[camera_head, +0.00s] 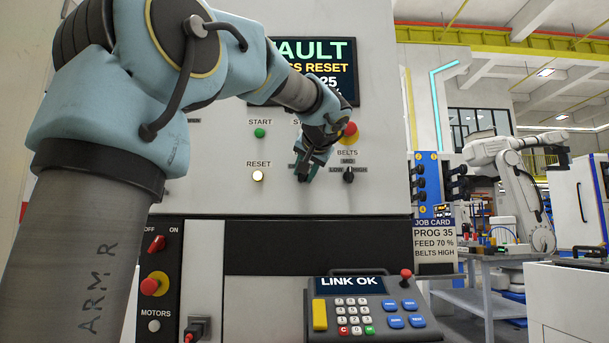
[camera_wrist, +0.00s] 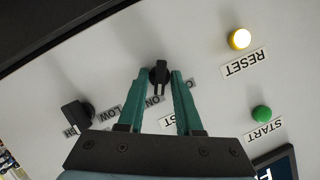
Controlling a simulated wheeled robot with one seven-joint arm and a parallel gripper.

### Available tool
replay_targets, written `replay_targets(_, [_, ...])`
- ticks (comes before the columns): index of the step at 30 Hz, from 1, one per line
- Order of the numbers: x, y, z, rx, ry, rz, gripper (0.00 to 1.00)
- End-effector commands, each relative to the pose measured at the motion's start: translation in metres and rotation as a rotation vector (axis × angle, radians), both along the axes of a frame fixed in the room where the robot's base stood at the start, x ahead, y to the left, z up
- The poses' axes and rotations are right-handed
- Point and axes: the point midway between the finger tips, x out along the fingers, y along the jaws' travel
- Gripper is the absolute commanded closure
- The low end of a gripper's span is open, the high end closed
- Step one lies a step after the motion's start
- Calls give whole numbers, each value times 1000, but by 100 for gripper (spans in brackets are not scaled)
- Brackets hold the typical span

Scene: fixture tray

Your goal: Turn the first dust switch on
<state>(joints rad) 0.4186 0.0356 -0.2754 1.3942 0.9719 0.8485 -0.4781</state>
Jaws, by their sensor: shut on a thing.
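The dust switch is a small black rotary knob (camera_wrist: 160,72) on the pale panel, seen in the wrist view. Its label, partly covered, ends in "ST", with "ON" beside the knob and a partly hidden word on the other side. My gripper (camera_wrist: 160,80) has its green fingers on either side of the knob and is shut on it. I cannot tell for sure which mark the knob points to. In the head view my gripper (camera_head: 307,170) covers most of this switch, just left of the belts knob (camera_head: 348,175).
A lit yellow reset button (camera_head: 258,175) and green start button (camera_head: 260,132) sit left of my gripper. A red stop button (camera_head: 350,129) is above it. A keypad console (camera_head: 375,309) reading "LINK OK" stands below. A job card (camera_head: 434,238) hangs at right.

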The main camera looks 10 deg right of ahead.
Motion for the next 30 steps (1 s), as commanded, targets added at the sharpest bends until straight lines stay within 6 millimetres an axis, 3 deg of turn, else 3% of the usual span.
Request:
replay_targets(14, [0,0,-1,17,-1,1,100])
replay_targets(15, [0,0,-1,17,-1,1,64])
replay_targets(17, [0,0,-1,16,-1,1,57])
replay_targets(26, [-1,0,0,15,-2,1,54])
replay_targets(30, [-14,-1,5,14,-4,-2,54])
